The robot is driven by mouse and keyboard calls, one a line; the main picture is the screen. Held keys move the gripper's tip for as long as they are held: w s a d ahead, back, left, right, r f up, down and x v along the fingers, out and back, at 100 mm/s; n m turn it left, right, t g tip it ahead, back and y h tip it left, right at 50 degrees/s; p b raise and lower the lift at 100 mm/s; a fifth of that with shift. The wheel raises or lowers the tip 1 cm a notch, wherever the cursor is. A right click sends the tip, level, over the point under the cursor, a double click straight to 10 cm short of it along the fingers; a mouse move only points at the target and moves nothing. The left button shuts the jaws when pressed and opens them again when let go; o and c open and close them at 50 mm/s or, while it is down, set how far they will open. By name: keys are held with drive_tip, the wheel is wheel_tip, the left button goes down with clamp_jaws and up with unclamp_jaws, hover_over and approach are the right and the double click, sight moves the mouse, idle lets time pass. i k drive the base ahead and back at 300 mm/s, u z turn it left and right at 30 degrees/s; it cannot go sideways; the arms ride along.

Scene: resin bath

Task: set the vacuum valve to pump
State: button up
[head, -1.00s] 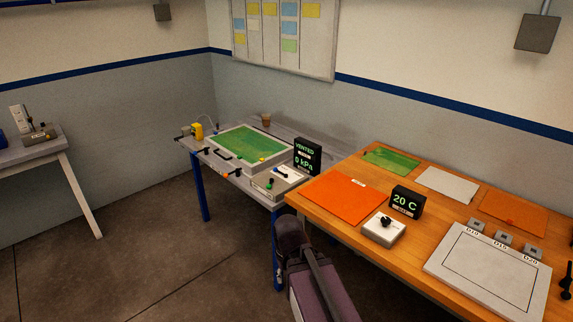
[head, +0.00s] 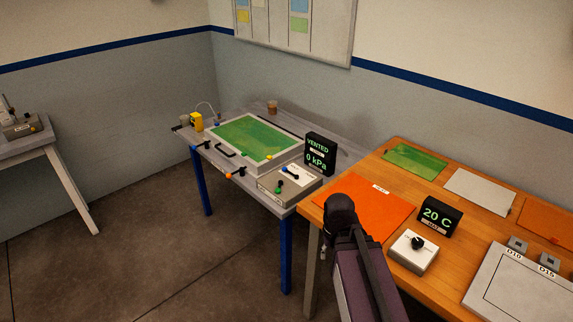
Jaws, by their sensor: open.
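A grey frame with a green sheet (head: 248,138) and clamps fills most of the grey table. The wooden bench (head: 400,165) holds an orange mat (head: 358,204), a 20 C display (head: 437,216) and a white dial box (head: 414,252). Open floor (head: 150,255) lies to the left.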

sight(284, 170)
drive_tip(key=u, duration=0.2)
drive_tip(key=i, duration=0.9)
drive_tip(key=u, duration=0.45)
